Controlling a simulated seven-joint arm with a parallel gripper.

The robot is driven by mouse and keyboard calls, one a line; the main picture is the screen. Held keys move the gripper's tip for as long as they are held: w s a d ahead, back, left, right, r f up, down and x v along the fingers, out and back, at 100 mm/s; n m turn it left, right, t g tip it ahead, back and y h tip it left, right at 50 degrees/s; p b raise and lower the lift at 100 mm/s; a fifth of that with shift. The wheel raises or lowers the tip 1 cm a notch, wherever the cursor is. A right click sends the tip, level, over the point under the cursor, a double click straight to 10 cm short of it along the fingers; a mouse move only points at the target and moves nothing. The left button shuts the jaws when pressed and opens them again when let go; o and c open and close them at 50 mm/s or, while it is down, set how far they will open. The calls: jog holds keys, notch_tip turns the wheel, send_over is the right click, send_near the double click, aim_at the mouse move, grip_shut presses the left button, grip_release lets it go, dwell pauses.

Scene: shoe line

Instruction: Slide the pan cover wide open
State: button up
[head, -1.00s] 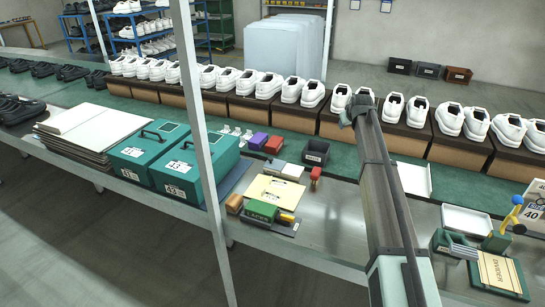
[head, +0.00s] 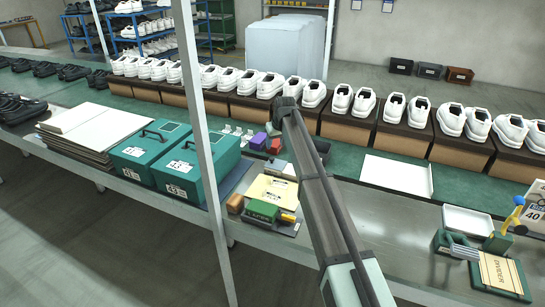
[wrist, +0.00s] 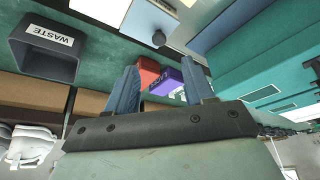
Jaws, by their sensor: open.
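I cannot tell for certain which thing is the pan cover. A white flat panel (head: 397,174) with a raised right edge lies on the bench right of my arm, and a shallow white tray (head: 467,221) stands nearer the front right. My gripper (wrist: 160,68) is open and empty in the wrist view, its two blue-grey fingers apart. A red block (wrist: 149,72) and a purple block (wrist: 167,82) show beyond and between the fingers.
A dark waste bin (wrist: 45,50) stands left of the fingers. Teal boxes (head: 184,165) and a post (head: 202,130) are to the left. White shoes (head: 450,118) on brown boxes line the back. A green-and-yellow tool (head: 505,235) is at the right.

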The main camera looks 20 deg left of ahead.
aim_at(272, 158)
jog(key=x, duration=1)
jog(key=shift+f, duration=0.1)
grip_shut()
dwell(0.5)
